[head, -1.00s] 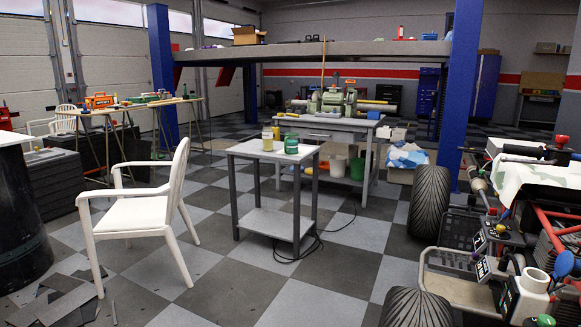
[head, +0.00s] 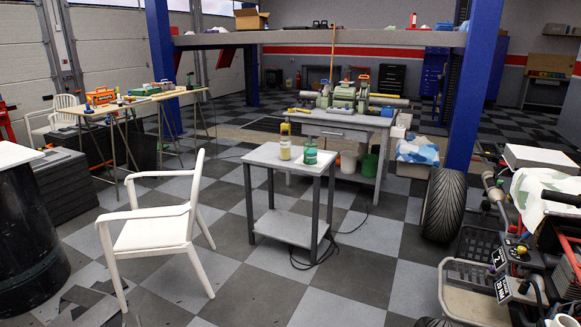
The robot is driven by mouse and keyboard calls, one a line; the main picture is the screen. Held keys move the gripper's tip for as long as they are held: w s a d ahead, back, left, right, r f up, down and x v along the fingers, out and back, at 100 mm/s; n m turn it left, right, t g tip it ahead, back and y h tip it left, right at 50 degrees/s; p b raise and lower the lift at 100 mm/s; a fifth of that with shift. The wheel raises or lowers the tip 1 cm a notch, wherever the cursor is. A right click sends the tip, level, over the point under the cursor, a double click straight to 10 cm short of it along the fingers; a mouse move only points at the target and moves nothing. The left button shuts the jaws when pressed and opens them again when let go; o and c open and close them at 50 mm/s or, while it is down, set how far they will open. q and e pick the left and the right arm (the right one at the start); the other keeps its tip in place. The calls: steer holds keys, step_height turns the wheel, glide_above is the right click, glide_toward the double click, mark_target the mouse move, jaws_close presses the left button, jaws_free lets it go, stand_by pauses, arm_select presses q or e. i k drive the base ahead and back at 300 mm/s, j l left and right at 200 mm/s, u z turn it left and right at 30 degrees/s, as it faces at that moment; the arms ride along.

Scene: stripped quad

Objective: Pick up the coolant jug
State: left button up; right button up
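No thing is clearly marked as the coolant jug. A pale yellow bottle (head: 285,142) and a green container (head: 310,153) stand upright, side by side and apart, on the small grey table (head: 268,155) mid-view. A white container (head: 564,320) shows only its top at the bottom right edge, by the stripped quad (head: 545,195). I cannot tell which of these is the jug. Neither of my grippers is in view.
A white armchair (head: 150,232) stands left of the small table. A workbench (head: 340,118) with machinery stands behind it. A black cable (head: 320,245) lies on the floor. A large tyre (head: 443,205) stands at right.

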mark_target(310, 154)
steer(key=i+j, duration=0.5)
steer(key=i, duration=0.15)
steer(key=i+j, duration=0.5)
steer(key=i, duration=0.2)
